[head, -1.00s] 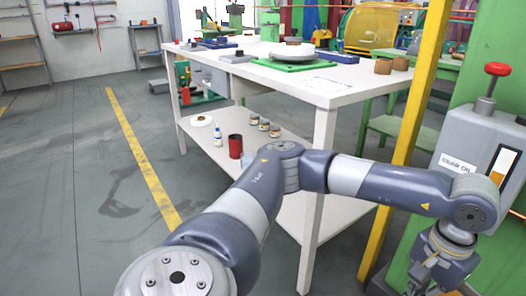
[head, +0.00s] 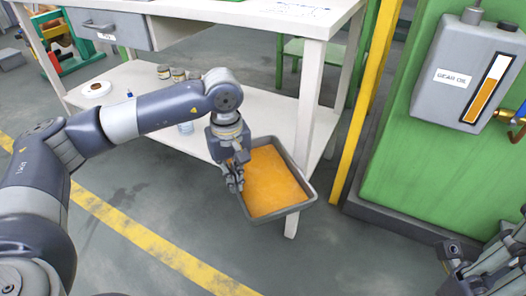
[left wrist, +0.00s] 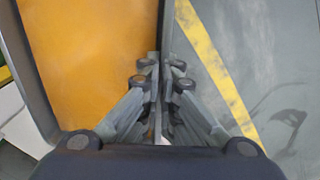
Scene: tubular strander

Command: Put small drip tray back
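The small drip tray (head: 283,213) is a grey rectangular pan with an orange inside. In the head view it is in the air near the front leg of the white table. My left gripper (head: 236,184) is at the tray's left wall. In the left wrist view the fingers (left wrist: 160,68) are shut with the tray's grey wall between them, the orange inside (left wrist: 95,55) on one side and floor on the other. My right gripper (head: 450,262) is at the lower right, away from the tray; its finger opening is unclear.
The white table (head: 313,75) has a lower shelf (head: 275,112) with small jars and a bottle. A yellow post (head: 367,105) and a green machine (head: 425,150) with a grey gear oil box (head: 465,75) stand at the right. The floor left of the tray is clear.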

